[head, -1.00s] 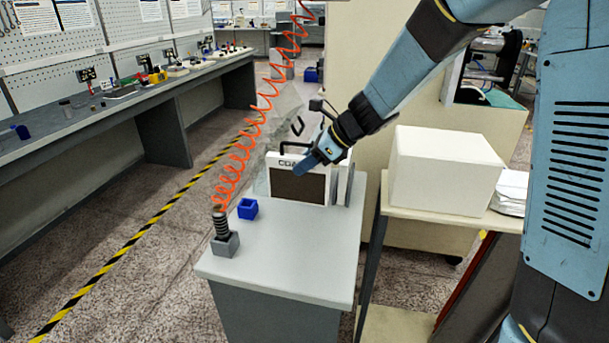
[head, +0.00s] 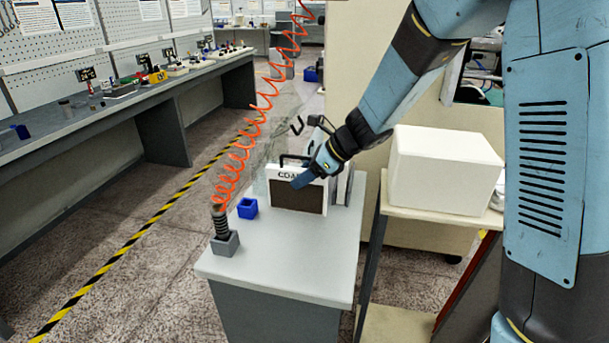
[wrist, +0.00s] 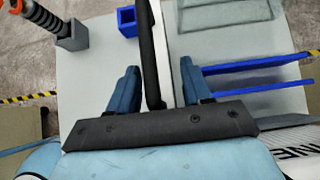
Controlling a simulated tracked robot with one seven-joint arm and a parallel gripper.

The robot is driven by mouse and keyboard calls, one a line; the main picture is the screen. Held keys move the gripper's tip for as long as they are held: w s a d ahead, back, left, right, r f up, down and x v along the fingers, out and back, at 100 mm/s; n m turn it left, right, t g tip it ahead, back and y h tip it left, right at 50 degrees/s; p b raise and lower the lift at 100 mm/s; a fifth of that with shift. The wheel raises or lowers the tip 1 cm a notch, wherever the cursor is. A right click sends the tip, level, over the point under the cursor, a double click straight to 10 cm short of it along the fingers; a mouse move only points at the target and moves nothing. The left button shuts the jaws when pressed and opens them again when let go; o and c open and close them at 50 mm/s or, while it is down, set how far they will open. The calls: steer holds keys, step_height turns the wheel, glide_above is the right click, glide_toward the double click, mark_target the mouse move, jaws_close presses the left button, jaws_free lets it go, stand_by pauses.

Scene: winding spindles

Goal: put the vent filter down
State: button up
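The vent filter (head: 298,197) is a flat panel with a white frame, brown face, black top handle and a partly covered label beginning "COA". It stands upright at the back of the grey-white table, its lower edge at or just above the top; contact is hard to judge. My gripper (head: 308,176) reaches down from the right at its upper right part, one blue finger across the front.
A spindle with a coil (head: 222,232) and a small blue box (head: 247,208) stand at left on the table (head: 300,260). An orange coiled hose (head: 262,110) hangs above. Blue rails (wrist: 255,66) and another panel marked "NE" (wrist: 297,152) lie right in the wrist view.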

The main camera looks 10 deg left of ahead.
steer(key=shift+o, duration=0.4)
steer(key=shift+r, duration=0.1)
steer(key=shift+d+r, duration=0.2)
steer(key=v, duration=1.1)
steer(key=shift+d+r, duration=0.2)
steer(key=s+d+r+n+t+h, duration=0.2)
steer(key=s+d+r+n+h, duration=0.1)
steer(key=s+d+n, duration=0.6)
steer(key=s+d+r+n+t+h, duration=0.2)
steer(key=s+d+r+n+h, duration=0.2)
steer(key=s+d+n, duration=0.5)
steer(key=s+d+h, duration=0.1)
steer(key=s+d, duration=0.2)
steer(key=d, duration=0.4)
steer(key=shift+s+d+n+t+h, duration=0.15)
steer(key=shift+d+n+t+h, duration=0.15)
steer(key=shift+t+h, duration=0.1)
steer(key=shift+s+d, duration=0.2)
steer(key=shift+c, duration=1.4)
